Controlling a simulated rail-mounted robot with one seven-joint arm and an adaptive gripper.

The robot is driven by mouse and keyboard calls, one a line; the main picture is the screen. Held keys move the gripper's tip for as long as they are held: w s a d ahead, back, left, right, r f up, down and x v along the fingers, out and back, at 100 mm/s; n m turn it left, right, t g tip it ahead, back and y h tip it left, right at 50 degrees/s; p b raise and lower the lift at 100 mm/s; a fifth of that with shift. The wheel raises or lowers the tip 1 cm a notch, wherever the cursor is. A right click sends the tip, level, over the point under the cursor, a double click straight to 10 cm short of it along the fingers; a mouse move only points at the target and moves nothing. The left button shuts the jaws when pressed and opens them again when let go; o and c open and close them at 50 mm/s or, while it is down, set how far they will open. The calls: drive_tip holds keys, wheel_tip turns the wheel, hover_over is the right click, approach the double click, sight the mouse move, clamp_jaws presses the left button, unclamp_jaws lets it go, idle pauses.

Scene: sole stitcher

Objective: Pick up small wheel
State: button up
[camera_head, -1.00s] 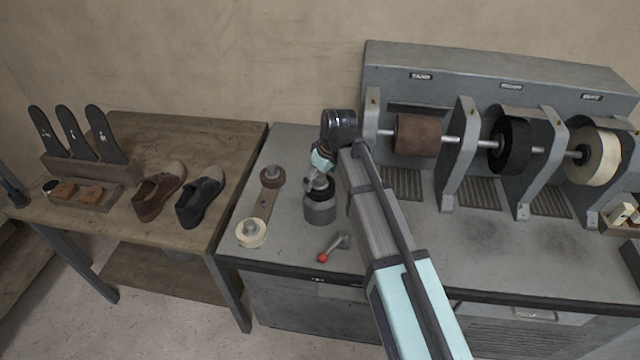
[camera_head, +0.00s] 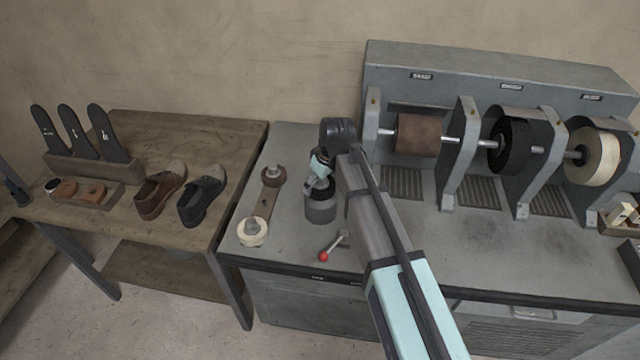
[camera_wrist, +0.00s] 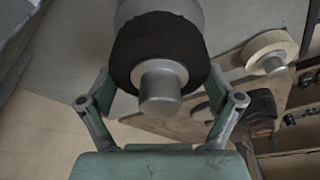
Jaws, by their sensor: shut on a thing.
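A small black wheel (camera_wrist: 158,48) with a grey metal hub fills the upper middle of the wrist view, over a grey cylinder (camera_wrist: 188,10). In the head view the cylinder (camera_head: 321,211) stands on the grey bench, with the wheel at its top partly hidden by my gripper (camera_head: 319,184). In the wrist view my gripper (camera_wrist: 163,85) has a finger on either side of the black wheel and is shut on it. The fingertips are partly hidden by the wheel. I cannot tell whether the wheel is clear of the cylinder.
A flat holder (camera_head: 264,205) left of the cylinder bears a brown wheel (camera_head: 273,174) and a cream wheel (camera_head: 252,232). A red-knobbed lever (camera_head: 324,256) is in front. The grinding machine (camera_head: 500,75) stands right. Shoes (camera_head: 203,202) lie on the wooden table.

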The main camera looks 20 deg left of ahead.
drive_tip(key=shift+r, duration=0.1)
drive_tip(key=shift+r+b, duration=2.1)
drive_tip(key=shift+r, duration=7.85)
